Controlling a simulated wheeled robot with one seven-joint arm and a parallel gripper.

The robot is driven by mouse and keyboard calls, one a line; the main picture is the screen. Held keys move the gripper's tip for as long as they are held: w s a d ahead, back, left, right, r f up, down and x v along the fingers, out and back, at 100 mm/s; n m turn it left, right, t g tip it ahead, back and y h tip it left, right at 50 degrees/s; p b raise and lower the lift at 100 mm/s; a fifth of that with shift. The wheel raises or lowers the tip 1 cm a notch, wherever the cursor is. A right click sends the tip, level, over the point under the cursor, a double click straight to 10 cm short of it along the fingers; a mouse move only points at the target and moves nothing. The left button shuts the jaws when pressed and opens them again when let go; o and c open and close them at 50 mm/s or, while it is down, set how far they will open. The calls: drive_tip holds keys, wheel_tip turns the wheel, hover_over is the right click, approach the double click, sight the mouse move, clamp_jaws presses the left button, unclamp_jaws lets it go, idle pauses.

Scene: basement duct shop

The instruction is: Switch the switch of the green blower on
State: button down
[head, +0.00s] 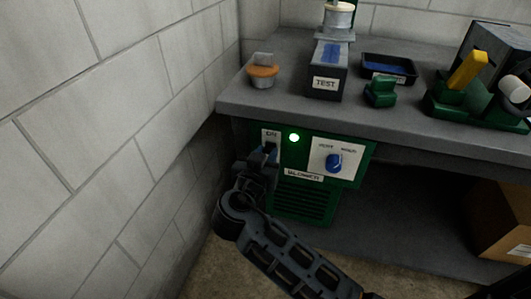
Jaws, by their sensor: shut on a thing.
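The green blower (304,203) sits under the front edge of the grey bench. Its "BLOWER" label and lower grille show. Its switch (270,147) is at the upper left of its front, under an "ON" label, and is partly hidden by my gripper. A round lamp (293,137) to the right of the switch glows green. My gripper (263,159) reaches up from below and is shut on the switch. The exact lever position is hard to see behind the fingers.
A white panel with a blue knob (334,162) is on the blower's right. The bench (420,120) overhangs above. A block wall (110,130) stands close on the left. A cardboard box (503,220) is at lower right.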

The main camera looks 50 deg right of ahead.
drive_tip(key=c, duration=0.9)
unclamp_jaws()
drive_tip(key=shift+v, duration=3.95)
drive_tip(key=shift+f, duration=0.15)
